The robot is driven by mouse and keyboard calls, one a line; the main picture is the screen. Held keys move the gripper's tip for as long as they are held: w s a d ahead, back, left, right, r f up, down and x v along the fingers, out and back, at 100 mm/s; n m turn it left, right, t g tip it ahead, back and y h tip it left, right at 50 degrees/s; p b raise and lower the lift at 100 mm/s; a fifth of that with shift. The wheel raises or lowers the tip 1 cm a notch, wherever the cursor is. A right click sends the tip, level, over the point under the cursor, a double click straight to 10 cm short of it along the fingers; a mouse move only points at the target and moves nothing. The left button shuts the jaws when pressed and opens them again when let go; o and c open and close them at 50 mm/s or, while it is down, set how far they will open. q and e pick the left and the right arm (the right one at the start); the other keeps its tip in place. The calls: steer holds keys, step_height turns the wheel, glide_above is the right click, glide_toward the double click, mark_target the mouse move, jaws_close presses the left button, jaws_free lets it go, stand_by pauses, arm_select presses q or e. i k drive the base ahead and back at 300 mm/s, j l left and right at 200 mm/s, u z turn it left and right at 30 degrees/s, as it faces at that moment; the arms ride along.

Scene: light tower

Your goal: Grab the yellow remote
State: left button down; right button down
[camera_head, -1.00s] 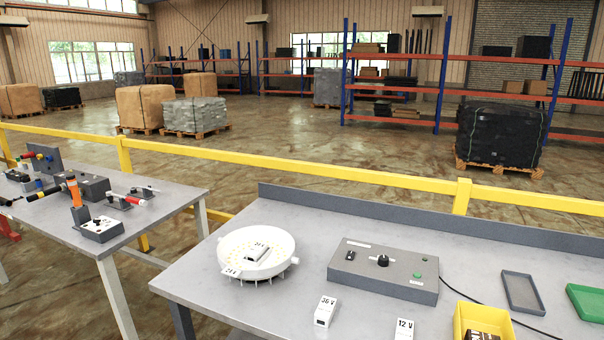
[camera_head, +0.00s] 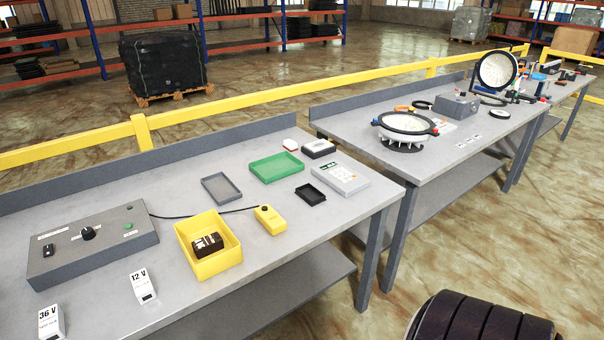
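The yellow remote (camera_head: 270,219) lies on the near grey table (camera_head: 330,222), just right of a yellow bin (camera_head: 209,247). It is a small yellow block with a dark spot on top, and a black cable runs close behind it. Nothing covers it. A black ribbed part at the bottom right edge seems to be part of my own arm. Neither of my grippers shows in the view.
A grey control box (camera_head: 93,245) and white 12 V (camera_head: 142,287) and 36 V (camera_head: 51,322) blocks stand left of the bin. A green tray (camera_head: 277,167), grey tray (camera_head: 221,188), small black tray (camera_head: 310,195) and white device (camera_head: 340,179) lie behind and right.

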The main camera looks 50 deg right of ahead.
mark_target(271, 220)
steer(key=z, duration=1.3)
steer(key=u, duration=0.25)
steer(key=i+l+u, duration=0.1)
steer(key=l+u, duration=0.9)
steer(key=l, duration=0.1)
